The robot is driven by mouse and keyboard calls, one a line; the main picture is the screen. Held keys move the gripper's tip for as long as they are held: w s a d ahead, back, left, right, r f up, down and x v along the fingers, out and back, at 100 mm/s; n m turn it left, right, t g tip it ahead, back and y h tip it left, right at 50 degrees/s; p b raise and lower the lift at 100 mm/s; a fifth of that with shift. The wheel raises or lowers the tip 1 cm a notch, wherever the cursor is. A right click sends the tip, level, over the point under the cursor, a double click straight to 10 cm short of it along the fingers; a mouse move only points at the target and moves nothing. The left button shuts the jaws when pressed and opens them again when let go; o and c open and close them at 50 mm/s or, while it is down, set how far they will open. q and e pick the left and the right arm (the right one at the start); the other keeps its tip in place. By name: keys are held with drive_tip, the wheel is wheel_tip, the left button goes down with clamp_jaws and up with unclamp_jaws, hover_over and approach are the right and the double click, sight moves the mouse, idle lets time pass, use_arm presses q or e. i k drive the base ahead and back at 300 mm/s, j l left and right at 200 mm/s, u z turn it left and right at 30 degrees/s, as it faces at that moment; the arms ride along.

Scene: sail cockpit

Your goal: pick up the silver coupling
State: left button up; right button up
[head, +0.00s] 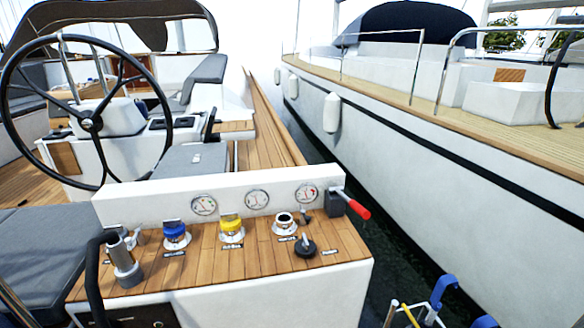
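The silver coupling (124,262) is a grey metal cylinder at the left end of the teak-topped console (205,268) in the head view. It leans slightly, and its wider lower end is near the front edge of the top. A thick black hose (92,275) curves up beside its upper end and down over the console front. A smaller silver fitting (133,239) shows just behind it. Nothing is gripping the coupling. Neither of my grippers can be made out in the head view.
Along the console stand a blue-capped fitting (175,233), a yellow-capped one (231,228), an open-topped one (285,222), a black knob (305,246) and a red-handled lever (355,208). Blue-ended rods (440,292) show at lower right. The steering wheel (88,122) is behind.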

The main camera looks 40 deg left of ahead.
sight(122, 258)
drive_tip(key=u, duration=2.7)
drive_tip(key=l+z, duration=0.1)
